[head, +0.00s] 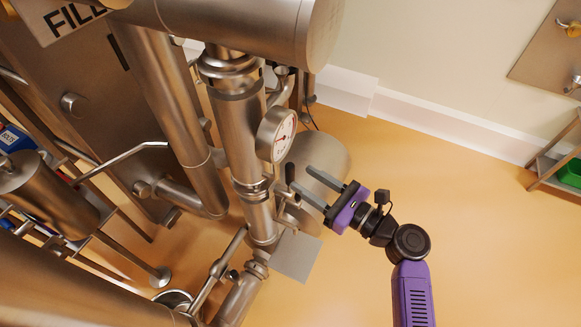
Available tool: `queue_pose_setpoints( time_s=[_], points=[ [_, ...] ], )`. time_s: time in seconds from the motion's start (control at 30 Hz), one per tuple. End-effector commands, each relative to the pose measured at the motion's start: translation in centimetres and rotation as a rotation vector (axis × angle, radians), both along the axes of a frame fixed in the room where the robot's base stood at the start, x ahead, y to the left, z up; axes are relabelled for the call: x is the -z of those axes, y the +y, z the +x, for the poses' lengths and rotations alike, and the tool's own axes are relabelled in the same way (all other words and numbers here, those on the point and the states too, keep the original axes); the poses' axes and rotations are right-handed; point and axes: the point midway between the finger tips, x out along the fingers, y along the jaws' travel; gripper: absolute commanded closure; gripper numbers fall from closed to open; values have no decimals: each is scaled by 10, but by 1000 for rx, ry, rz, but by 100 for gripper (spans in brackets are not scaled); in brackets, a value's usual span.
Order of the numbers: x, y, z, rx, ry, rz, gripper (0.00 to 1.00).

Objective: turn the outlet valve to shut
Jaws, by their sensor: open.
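A steel vertical pipe (240,130) carries clamped fittings, and what looks like the outlet valve (255,190) sits on its lower part. A short dark handle-like piece (290,173) stands out to the right of the pipe, beside my fingertips. My gripper (300,177) is purple with two grey fingers, which point up and left toward this piece. The fingers are apart with a clear gap between them, and nothing is visibly held. I cannot tell whether a fingertip touches the dark piece. The valve's position is not readable from this view.
A round dial gauge (277,135) sits on the pipe just above my fingertips. A large steel cylinder (230,25) crosses the top. Steel pipes and vessels crowd the left. A grey plate (296,255) lies below the gripper. Orange floor (490,240) is open on the right.

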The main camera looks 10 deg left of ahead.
Motion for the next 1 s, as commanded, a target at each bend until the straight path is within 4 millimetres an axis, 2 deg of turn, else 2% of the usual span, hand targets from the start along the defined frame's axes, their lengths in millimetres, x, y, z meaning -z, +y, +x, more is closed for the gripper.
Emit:
queue_pose_setpoints(
  time_s=[0.1, 0.33, 0.73, 0.93, 1.0],
  points=[
    [-1, 18, 11, -3, -1, -1, 57],
    [0, 41, 26, 0, -3, -3, 57],
    [0, 47, 30, 2, -2, -4, 57],
    [0, 47, 30, 2, -2, -4, 96],
    [0, 47, 30, 2, -2, -4, 100]
  ],
)
